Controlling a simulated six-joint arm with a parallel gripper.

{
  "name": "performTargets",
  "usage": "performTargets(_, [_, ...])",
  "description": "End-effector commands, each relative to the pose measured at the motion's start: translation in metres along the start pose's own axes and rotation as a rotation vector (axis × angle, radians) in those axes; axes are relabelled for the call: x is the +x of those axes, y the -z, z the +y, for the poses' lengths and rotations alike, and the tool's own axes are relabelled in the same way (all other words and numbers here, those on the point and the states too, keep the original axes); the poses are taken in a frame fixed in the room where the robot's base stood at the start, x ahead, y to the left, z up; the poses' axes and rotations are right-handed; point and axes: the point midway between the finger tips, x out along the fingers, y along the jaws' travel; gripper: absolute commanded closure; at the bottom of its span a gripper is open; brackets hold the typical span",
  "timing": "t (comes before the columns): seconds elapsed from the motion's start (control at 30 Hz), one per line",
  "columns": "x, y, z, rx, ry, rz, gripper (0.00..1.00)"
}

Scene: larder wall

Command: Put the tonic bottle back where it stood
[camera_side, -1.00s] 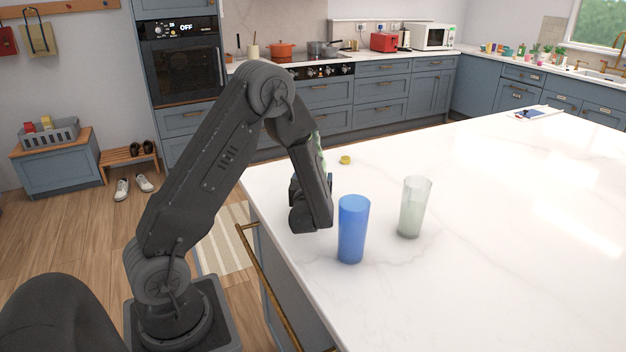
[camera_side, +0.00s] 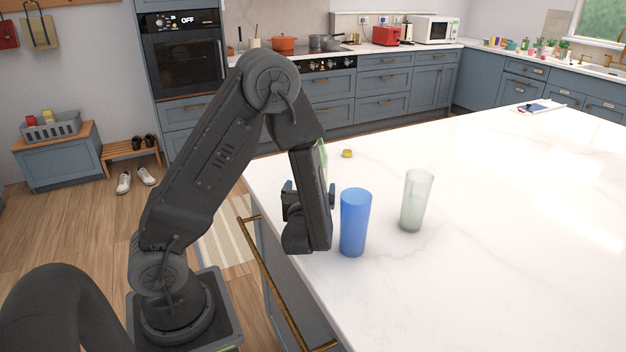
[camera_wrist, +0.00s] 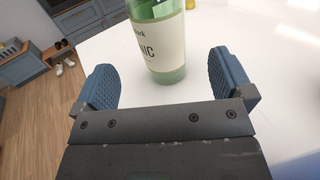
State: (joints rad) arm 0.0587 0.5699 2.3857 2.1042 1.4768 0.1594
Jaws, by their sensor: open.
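The tonic bottle (camera_wrist: 159,40) is pale green with a cream label. In the wrist view it stands on the white worktop just ahead of and between my open fingers, its top cut off by the frame. My gripper (camera_wrist: 160,82) is open, with a clear gap between the bottle and each blue finger pad. In the side view my gripper (camera_side: 309,194) is low at the worktop's near left edge. There the bottle (camera_side: 323,153) is mostly hidden behind my arm, with only a green strip showing.
A blue cup (camera_side: 355,222) stands close to the right of my gripper. A clear glass (camera_side: 416,200) stands farther right. A small yellow cap-like thing (camera_side: 347,153) lies beyond the bottle. The worktop (camera_side: 500,210) is bare to the right.

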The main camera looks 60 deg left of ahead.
Motion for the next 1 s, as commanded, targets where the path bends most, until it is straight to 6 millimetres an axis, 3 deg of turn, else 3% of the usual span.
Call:
performTargets(0.1, [-0.018, 0.000, -0.001, 0.000, 0.004, 0.000, 0.02])
performTargets(0.27, [-0.029, -0.002, 0.001, -0.009, -0.010, 0.001, 0.02])
performTargets(0.37, [-0.033, -0.011, 0.012, -0.062, -0.081, 0.010, 0.02])
performTargets(0.47, [-0.041, -0.025, 0.036, -0.190, -0.235, 0.044, 0.02])
performTargets(0.6, [-0.071, -0.040, 0.071, -0.485, -0.525, 0.150, 0.02])
performTargets(0.73, [-0.110, -0.043, 0.084, -0.808, -0.766, 0.291, 0.02])
performTargets(0.87, [-0.151, -0.049, 0.074, -1.157, -0.961, 0.466, 0.02])
performTargets(1.0, [-0.192, -0.069, 0.045, -1.540, -1.113, 0.690, 0.02])
